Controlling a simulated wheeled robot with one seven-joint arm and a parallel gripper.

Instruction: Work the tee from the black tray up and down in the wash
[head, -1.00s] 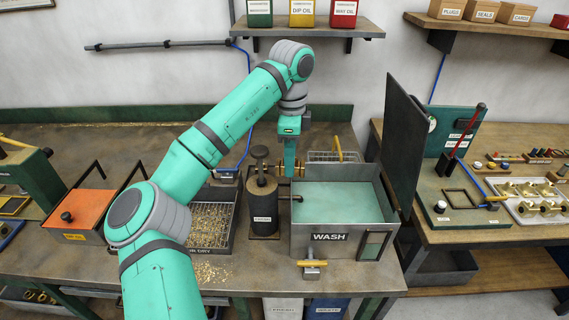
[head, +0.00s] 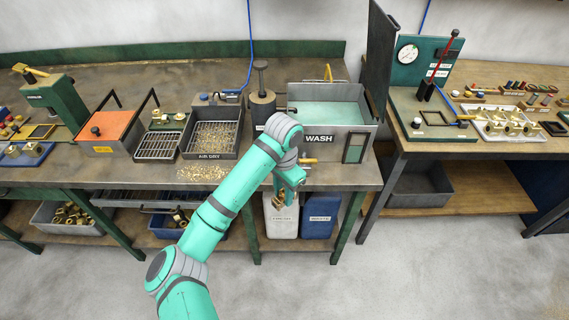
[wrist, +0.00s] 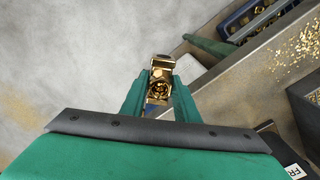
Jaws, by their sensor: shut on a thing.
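My gripper (head: 284,190) hangs in front of the bench edge, below and in front of the wash tank (head: 304,139). In the wrist view my gripper (wrist: 160,92) is shut on a shiny brass tee (wrist: 160,68), with one opening facing the camera and grey floor beyond it. The wash is an open grey tank labelled WASH, holding pale green liquid (head: 325,112). The tee is outside the tank. My arm hides part of the tank's left front. A small black tray (head: 553,129) lies at the far right on the right bench.
The tank's dark raised lid (head: 380,60) stands at its right. A dark can with a plunger (head: 262,105) stands close at its left. The air dry tray (head: 222,155) holds brass chips. White and blue jugs (head: 320,217) stand under the bench. The floor in front is clear.

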